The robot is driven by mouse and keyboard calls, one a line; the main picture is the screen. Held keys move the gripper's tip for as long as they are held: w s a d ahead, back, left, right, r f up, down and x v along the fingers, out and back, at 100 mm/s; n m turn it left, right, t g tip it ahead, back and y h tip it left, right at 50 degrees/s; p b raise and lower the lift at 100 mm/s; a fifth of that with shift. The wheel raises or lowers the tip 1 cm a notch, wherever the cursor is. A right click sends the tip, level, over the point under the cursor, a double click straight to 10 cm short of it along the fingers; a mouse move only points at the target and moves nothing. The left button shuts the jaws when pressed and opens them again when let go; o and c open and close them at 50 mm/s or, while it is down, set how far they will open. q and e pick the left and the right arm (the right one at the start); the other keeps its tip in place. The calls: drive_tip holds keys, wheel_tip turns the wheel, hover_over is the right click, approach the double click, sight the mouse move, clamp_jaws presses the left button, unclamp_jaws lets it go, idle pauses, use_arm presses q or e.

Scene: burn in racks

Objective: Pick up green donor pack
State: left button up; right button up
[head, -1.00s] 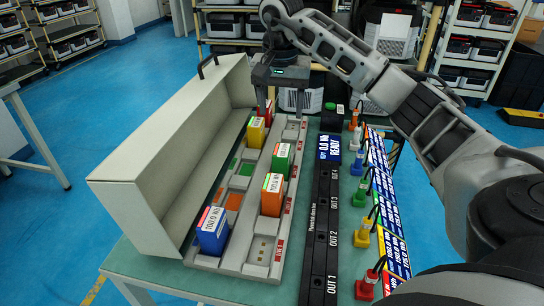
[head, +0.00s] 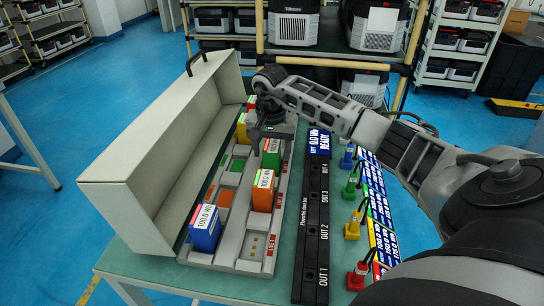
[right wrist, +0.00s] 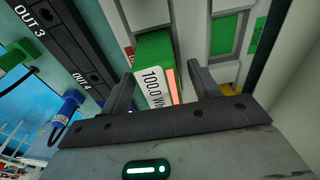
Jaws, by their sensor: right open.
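The green donor pack (head: 272,152) stands upright in the grey rack (head: 254,222), with a white 100.0 Wh label. It also shows in the right wrist view (right wrist: 154,62), between and just beyond the two fingers. My right gripper (head: 268,133) is right behind the pack in the head view; its fingertips are hidden there. In the right wrist view the gripper (right wrist: 164,84) is open, with one finger on each side of the pack's labelled end. I cannot tell whether a finger touches it. My left gripper is not in view.
An orange pack (head: 262,192) and a blue pack (head: 205,230) stand nearer in the rack. A yellow pack (head: 242,130) and a red one stand at the far end. The open case lid (head: 150,150) rises left. The black OUT strip (head: 313,225) and coloured plugs lie right.

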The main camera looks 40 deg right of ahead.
drive_tip(key=shift+f, duration=0.5)
drive_tip(key=shift+c, duration=0.3)
drive_tip(key=shift+r, duration=0.1)
clamp_jaws()
